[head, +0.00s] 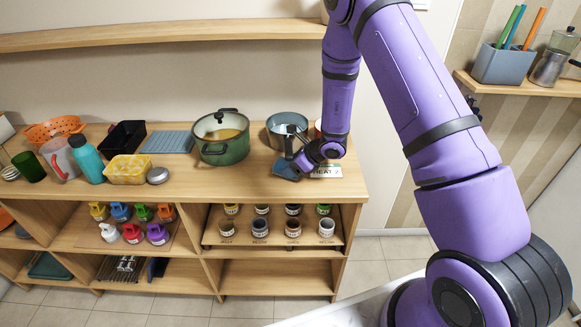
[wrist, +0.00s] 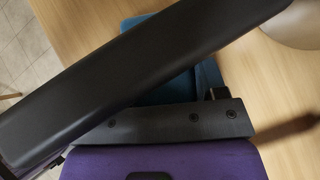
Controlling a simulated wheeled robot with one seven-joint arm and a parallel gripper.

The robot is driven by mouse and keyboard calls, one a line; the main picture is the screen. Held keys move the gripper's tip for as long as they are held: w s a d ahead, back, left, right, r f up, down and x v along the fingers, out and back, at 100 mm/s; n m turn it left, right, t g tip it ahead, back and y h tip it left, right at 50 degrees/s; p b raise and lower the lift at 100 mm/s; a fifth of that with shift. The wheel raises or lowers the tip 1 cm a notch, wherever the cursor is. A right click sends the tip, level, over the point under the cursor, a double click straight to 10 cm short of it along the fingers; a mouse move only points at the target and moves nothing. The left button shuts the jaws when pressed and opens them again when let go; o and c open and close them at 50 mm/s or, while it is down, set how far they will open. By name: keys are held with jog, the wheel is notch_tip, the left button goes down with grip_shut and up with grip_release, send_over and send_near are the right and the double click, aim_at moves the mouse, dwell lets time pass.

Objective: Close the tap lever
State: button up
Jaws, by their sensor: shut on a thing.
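No tap can be made out for certain. My gripper (head: 296,157) is at the right part of the counter, low over its top, beside a small blue block-like thing (head: 284,169). A dark upright piece (head: 290,138) stands by the jaws; I cannot tell whether it is the lever or a part of the gripper. In the wrist view a long black bar (wrist: 130,75) crosses slantwise close to the camera, and a teal thing (wrist: 185,88) shows behind it. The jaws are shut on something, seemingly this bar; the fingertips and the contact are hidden.
A green pot (head: 222,150) stands left of my gripper and a blue-grey pot (head: 283,122) just behind it. A lettered card (head: 326,171) lies to the right. Left on the counter are a yellow basket (head: 127,169) and a teal bottle (head: 86,158). A shelf (head: 160,36) hangs above.

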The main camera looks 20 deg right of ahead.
jog(key=shift+r, duration=0.1)
jog(key=s+a, duration=0.2)
jog(key=s, duration=0.6)
jog(key=s+a, duration=0.3)
jog(key=s, duration=0.6)
jog(key=shift+a, duration=0.25)
jog(key=shift+s, duration=0.1)
